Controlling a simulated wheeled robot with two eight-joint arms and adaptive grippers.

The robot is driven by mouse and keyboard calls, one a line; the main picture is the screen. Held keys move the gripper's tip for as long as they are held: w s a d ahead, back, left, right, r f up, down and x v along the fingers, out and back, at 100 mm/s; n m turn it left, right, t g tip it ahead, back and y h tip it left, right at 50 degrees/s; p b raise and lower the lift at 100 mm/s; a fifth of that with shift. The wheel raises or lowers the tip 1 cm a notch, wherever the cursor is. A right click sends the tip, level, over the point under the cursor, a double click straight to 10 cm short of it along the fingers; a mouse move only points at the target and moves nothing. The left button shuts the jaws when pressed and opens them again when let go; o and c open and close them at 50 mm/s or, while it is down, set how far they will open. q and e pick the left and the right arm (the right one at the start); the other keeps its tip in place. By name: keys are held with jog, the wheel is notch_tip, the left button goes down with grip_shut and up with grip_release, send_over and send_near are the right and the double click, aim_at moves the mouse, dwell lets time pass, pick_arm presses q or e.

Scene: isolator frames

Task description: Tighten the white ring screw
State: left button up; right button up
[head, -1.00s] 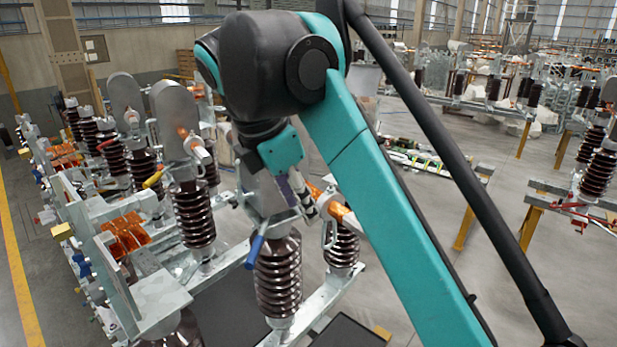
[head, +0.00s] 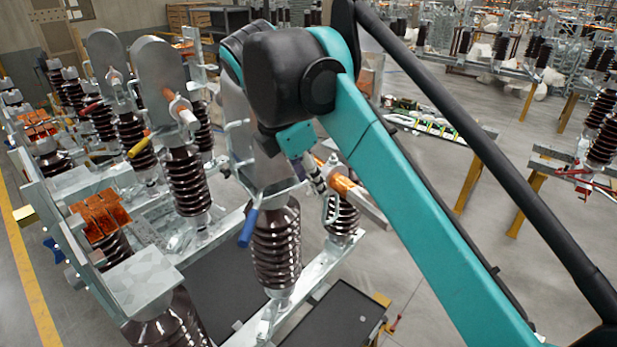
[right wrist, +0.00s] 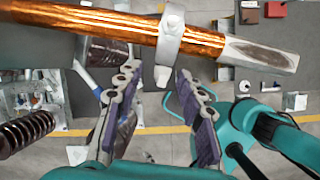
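The white ring (right wrist: 169,38) wraps around a copper rod (right wrist: 100,30) in the right wrist view. Its small screw end (right wrist: 162,76) points down between the tips of my right gripper (right wrist: 157,76). The two purple-padded fingers are apart, on either side of the screw end, and I see no contact. In the head view the right gripper (head: 317,176) is small beside the copper rod (head: 345,187), above a brown ribbed insulator (head: 276,245); the ring is hard to make out there. My left gripper is not in view.
Several more insulators with grey plates (head: 158,82) stand in rows at left. Yellow-legged stands (head: 470,180) are at right. Open floor (head: 430,290) lies right of the frame.

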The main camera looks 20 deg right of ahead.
jog(key=shift+s+a+r, duration=0.1)
jog(key=shift+s, duration=0.25)
jog(key=shift+w, duration=0.15)
grip_shut()
jog(key=shift+s+d+f+m+t+y+b, duration=0.15)
jog(key=shift+s+f+m+t+y+b, duration=0.35)
jog(key=shift+t+b, duration=1.3)
jog(key=shift+s+d+f+m+t+y+b, duration=0.2)
jog(key=shift+m+t+y+b, duration=0.4)
jog(key=shift+t, duration=2.2)
jog(key=shift+s+d+f+m+t+y+b, duration=0.1)
jog(key=shift+s+f+m+t+y+b, duration=0.45)
jog(key=shift+t+b, duration=1.25)
jog(key=shift+w+r+m+t+h+p, duration=0.15)
jog(key=shift+w+m+t+h+p, duration=0.2)
jog(key=shift+t, duration=0.35)
jog(key=shift+s, duration=0.1)
